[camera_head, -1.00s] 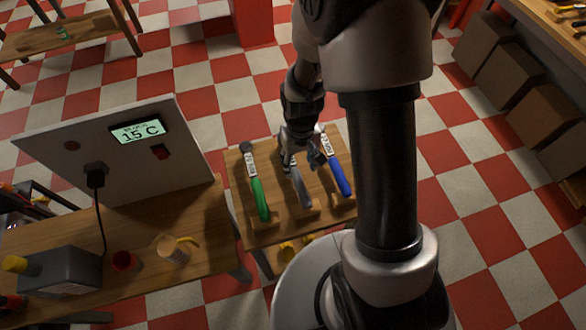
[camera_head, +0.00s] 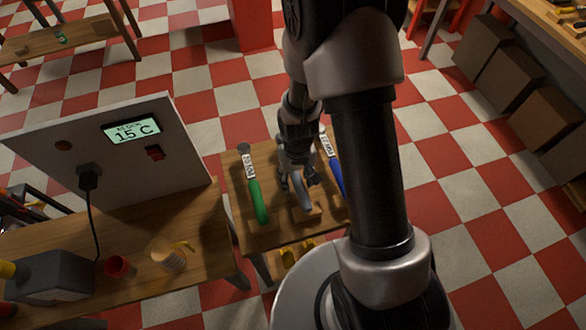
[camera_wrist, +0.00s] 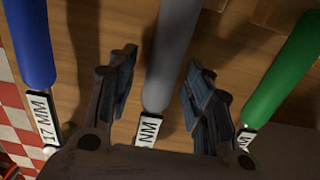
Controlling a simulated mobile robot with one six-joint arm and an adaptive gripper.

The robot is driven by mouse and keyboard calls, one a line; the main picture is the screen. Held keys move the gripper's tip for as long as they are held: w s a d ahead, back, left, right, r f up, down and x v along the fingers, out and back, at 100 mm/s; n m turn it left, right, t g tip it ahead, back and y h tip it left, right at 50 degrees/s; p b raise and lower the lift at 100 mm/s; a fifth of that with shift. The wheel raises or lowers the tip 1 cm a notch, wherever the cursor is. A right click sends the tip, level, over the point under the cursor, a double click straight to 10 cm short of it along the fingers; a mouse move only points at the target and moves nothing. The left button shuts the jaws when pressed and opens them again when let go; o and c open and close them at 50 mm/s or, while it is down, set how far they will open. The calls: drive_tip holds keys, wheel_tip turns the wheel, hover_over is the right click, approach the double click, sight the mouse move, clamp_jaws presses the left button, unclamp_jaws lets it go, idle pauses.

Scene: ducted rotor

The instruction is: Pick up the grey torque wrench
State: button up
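The grey torque wrench (camera_wrist: 172,55) lies on a small wooden table, and its grey handle runs between my open fingers in the wrist view. A white label reading NM sits at the near end of that handle. My gripper (camera_wrist: 157,95) is open, with one finger on each side of the handle and a visible gap to both. In the head view my gripper (camera_head: 298,178) hangs over the grey wrench (camera_head: 302,192) and hides its head end.
A green-handled wrench (camera_head: 257,200) lies to the left and a blue-handled wrench (camera_head: 336,176) to the right in the head view. A bench with a display panel (camera_head: 110,150), a cup (camera_head: 118,267) and a grey box (camera_head: 55,275) stands left of the small table (camera_head: 262,236).

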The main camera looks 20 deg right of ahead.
clamp_jaws()
idle(0.3)
drive_tip(key=shift+r, duration=0.1)
